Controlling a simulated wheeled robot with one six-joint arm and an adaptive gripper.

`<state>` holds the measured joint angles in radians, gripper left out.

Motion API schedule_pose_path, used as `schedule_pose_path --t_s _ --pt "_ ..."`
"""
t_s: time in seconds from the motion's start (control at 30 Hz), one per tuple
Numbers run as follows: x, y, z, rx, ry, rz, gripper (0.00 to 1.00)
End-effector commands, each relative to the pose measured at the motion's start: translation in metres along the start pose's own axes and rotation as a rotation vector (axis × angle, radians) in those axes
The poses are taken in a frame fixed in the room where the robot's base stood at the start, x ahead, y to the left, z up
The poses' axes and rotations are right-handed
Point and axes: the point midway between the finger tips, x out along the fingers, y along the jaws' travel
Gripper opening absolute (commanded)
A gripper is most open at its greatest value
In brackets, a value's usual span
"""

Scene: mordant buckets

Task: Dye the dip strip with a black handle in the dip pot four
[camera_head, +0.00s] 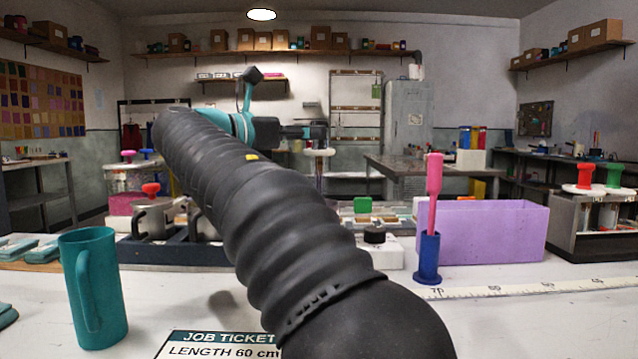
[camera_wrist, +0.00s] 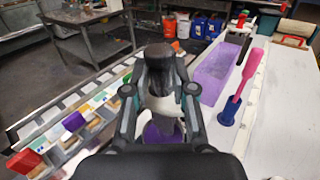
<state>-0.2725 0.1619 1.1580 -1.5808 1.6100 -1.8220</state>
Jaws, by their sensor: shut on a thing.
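My gripper (camera_head: 318,131) is raised at the far end of my arm. In the wrist view my gripper (camera_wrist: 161,100) is shut on a black handle (camera_wrist: 159,65), which stands upright between the fingers. A pale disc shows below the handle, and the disc (camera_head: 319,152) also shows under my gripper in the head view. A purple patch (camera_wrist: 160,133) shows below the fingers; I cannot tell whether it is strip or pot contents. A metal pot (camera_head: 152,221) with a red knob stands left of my arm. My arm hides part of the pot row, and I cannot identify pot four.
A teal mug (camera_head: 94,290) stands front left, near a job ticket (camera_head: 222,345) reading "LENGTH 60 cm". A pink-handled tool stands in a blue holder (camera_head: 428,262), beside a purple bin (camera_head: 495,232). A measuring tape (camera_head: 530,289) crosses the right side, with clear table in front.

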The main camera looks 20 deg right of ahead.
Motion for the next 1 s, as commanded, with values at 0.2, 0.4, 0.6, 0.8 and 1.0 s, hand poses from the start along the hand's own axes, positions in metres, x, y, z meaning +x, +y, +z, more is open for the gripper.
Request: schedule_pose_path --t_s 0.2,0.4,0.6,0.8,1.0 --pt "0.000 0.000 -0.010 0.000 0.000 0.000 0.00" --pt "0.000 0.000 -0.022 -0.001 0.000 0.000 0.00" --pt "0.000 0.000 -0.034 0.000 0.000 0.000 0.00" --pt "0.000 0.000 -0.045 0.000 0.000 0.000 0.00" --pt "0.000 0.000 -0.058 0.000 0.000 0.000 0.00"
